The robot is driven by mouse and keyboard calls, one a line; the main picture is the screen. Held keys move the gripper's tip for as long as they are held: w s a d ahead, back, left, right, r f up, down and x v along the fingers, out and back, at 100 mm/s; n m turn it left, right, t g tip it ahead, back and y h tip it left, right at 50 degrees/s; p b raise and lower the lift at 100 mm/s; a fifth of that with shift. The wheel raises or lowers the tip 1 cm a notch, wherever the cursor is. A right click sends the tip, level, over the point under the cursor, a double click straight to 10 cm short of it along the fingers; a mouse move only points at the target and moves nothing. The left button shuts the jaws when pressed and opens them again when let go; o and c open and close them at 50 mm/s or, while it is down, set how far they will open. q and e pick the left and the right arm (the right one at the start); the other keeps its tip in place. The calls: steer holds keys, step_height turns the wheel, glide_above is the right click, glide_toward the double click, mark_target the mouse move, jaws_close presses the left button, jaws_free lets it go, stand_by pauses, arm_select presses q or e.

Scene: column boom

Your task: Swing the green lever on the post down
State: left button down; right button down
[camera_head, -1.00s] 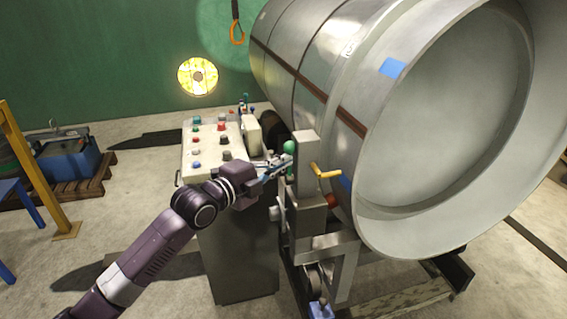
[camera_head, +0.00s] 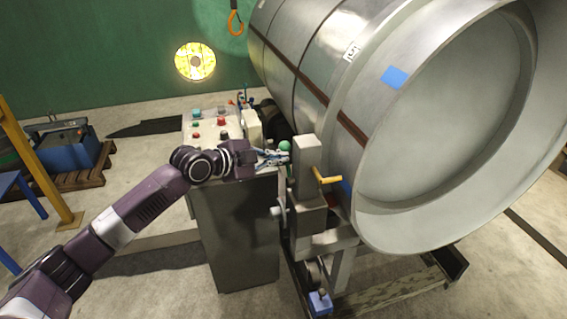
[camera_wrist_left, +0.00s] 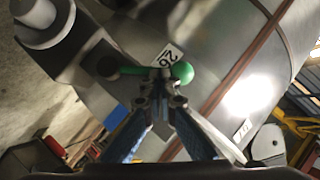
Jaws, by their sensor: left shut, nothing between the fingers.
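The green lever shows in the left wrist view as a short green bar (camera_wrist_left: 132,70) with a round green knob (camera_wrist_left: 182,72). It runs from a grey pivot on the left to the knob on the right. In the head view only the green knob (camera_head: 285,146) shows clearly, beside the grey post (camera_head: 305,165). My left gripper (camera_head: 285,158) is shut and empty, its fingertips just below the knob in the head view. In the left wrist view its fingertips (camera_wrist_left: 162,82) overlap the bar near the knob; I cannot tell whether they touch it. My right gripper is out of view.
A control cabinet (camera_head: 235,230) with buttons stands under my left forearm. A large metal drum (camera_head: 365,120) is close behind the post. A yellow handle (camera_head: 327,179) sticks out from the post's right side. Open floor lies left of the cabinet.

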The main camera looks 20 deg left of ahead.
arm_select(q)
steer(key=shift+w+a+f+n+g+b, duration=0.6)
steer(key=shift+w+n+g+b, duration=0.1)
steer(key=shift+w+b, duration=0.15)
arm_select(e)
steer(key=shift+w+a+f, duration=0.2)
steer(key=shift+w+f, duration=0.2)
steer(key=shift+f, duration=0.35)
arm_select(q)
steer(key=shift+w+a, duration=0.1)
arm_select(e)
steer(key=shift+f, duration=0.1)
